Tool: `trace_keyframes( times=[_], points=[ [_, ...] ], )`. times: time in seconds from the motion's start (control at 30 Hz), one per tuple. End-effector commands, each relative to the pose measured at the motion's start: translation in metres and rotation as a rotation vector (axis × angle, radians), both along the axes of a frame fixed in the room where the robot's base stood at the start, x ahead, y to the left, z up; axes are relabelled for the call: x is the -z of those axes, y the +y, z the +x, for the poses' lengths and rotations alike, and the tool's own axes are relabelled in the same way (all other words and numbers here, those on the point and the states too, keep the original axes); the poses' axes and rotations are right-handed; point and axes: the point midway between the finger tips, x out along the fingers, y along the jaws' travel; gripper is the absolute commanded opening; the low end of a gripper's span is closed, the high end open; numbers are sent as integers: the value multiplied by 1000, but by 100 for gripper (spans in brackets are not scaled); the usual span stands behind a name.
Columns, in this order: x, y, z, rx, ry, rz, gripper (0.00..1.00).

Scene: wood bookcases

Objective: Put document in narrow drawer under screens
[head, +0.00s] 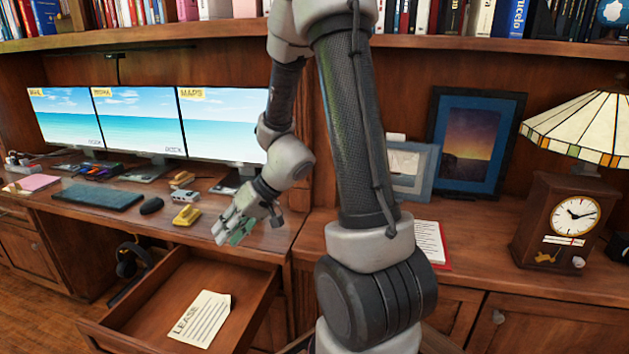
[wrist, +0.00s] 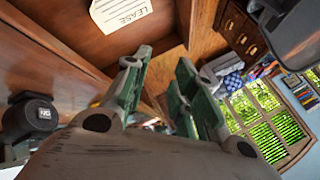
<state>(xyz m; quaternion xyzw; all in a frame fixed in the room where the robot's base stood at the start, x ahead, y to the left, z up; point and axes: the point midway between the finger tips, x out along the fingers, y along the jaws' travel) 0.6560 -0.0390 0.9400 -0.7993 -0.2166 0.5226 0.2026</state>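The document (head: 203,319), a cream sheet headed LEASE, lies flat inside the open drawer (head: 142,303). The drawer is pulled out below the desk with the screens. In the wrist view the document (wrist: 121,10) shows in part at the top edge, on the drawer's wooden floor (wrist: 75,30). My gripper (head: 250,234) is above the desk's front edge, over the back of the drawer and apart from the document. In the wrist view its two green-padded fingers (wrist: 158,88) are spread with nothing between them.
Three lit screens (head: 222,122) stand on the desk. A keyboard (head: 102,196), a mouse (head: 150,205) and a yellow stapler (head: 187,215) lie near its front. Headphones (head: 130,262) hang left of the drawer. A clock (head: 570,225) and lamp (head: 585,125) stand at right.

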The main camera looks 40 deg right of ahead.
Motion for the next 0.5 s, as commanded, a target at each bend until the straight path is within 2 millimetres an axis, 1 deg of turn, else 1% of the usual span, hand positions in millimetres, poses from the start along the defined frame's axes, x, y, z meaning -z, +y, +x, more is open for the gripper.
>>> trace_keyframes(
  times=[0.03,0.1,0.13,0.17,0.2,0.27,0.3,0.4,0.5],
  points=[
    [-26,3,-16,-41,-5,-19,27],
    [-53,1,-42,-80,16,-53,27],
    [-64,-1,-54,-93,27,-74,27],
    [-74,-4,-65,-103,34,-97,27],
    [-86,-8,-80,-113,48,-131,27],
    [-103,-19,-102,-117,63,-192,27],
    [-113,-27,-116,-110,71,-237,27],
    [-137,-51,-147,-67,79,-353,27],
    [-155,-75,-170,0,71,-456,27]
  ],
)
